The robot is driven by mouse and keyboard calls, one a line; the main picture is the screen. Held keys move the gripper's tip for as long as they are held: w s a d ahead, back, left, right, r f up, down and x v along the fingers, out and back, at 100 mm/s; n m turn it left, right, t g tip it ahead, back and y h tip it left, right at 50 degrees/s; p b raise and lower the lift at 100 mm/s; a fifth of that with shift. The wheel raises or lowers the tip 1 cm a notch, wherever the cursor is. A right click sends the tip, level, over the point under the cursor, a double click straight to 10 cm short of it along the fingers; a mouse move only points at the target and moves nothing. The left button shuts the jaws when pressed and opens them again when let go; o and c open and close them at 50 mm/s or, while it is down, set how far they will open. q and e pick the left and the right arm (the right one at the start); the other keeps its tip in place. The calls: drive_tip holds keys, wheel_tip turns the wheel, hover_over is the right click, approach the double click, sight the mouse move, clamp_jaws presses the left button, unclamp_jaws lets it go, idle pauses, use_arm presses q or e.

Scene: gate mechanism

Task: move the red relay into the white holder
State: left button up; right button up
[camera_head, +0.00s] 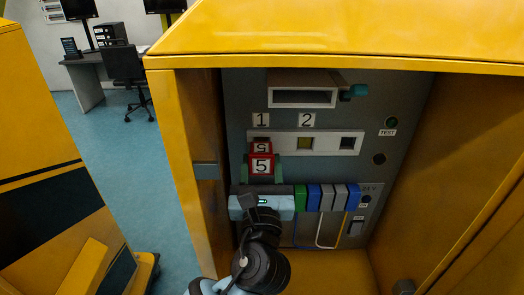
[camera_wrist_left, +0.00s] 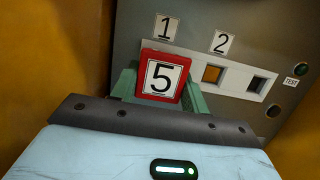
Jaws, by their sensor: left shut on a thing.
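A red relay (camera_head: 262,165) with a white "5" label is held in front of the panel, below and left of the white holder's middle. It also shows in the wrist view (camera_wrist_left: 162,77). My left gripper (camera_head: 262,172) is shut on it, with green fingers at its sides. The white holder (camera_head: 322,143) is a strip on the grey panel, with number plates "1" and "2" above it. The held relay hides the spot under "1" in the wrist view. My right gripper is not in view.
Yellow cabinet walls (camera_head: 190,150) enclose the panel on both sides. A row of coloured blocks (camera_head: 328,197) lies below the holder, right of my gripper. A white-framed slot (camera_head: 304,90) with a teal knob (camera_head: 355,91) is above.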

sight(261, 166)
use_arm(q)
drive_tip(key=shift+r+v, duration=0.2)
drive_tip(key=shift+v, duration=0.7)
drive_tip(key=shift+r+v, duration=0.25)
drive_tip(key=shift+v, duration=0.65)
drive_tip(key=shift+s, duration=0.1)
